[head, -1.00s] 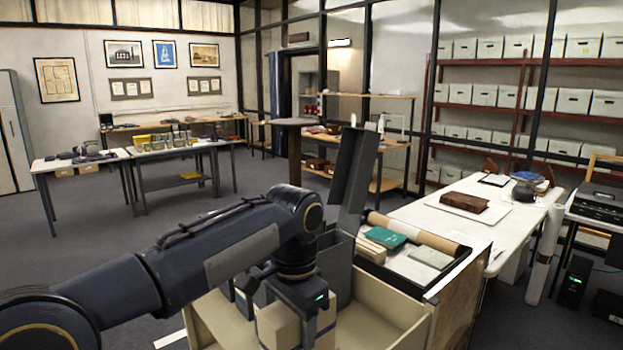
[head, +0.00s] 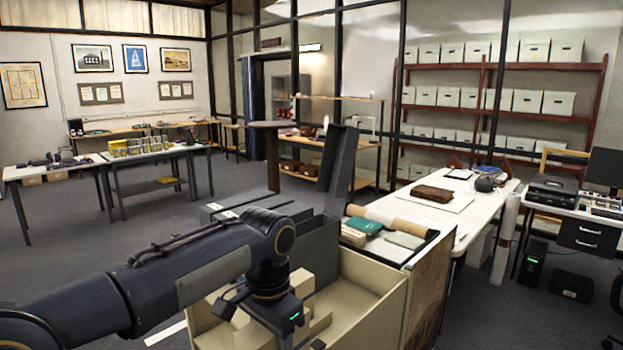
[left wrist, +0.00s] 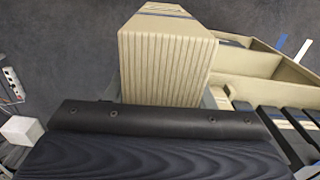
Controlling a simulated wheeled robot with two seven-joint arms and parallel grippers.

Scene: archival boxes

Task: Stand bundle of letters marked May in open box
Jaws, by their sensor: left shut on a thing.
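My left gripper (head: 278,318) is shut on a cream bundle of letters (left wrist: 165,65), which has ridged paper edges and a blue band on top in the left wrist view. No month mark is readable. In the head view the gripper is over the near left part of a cream, open-topped crate (head: 375,318) and hides much of the bundle. A dark grey box with its lid (head: 337,165) standing up is behind the gripper; its inside is hidden. Other cream blocks (head: 300,282) are beside the gripper. My right gripper is not in view.
The crate's right compartment looks empty. Behind it are a green book (head: 362,225) and rolled paper (head: 400,226). A white table (head: 470,205) with a brown bundle (head: 433,194) stands to the right. Dark, banded items (left wrist: 285,130) lie lower right in the wrist view.

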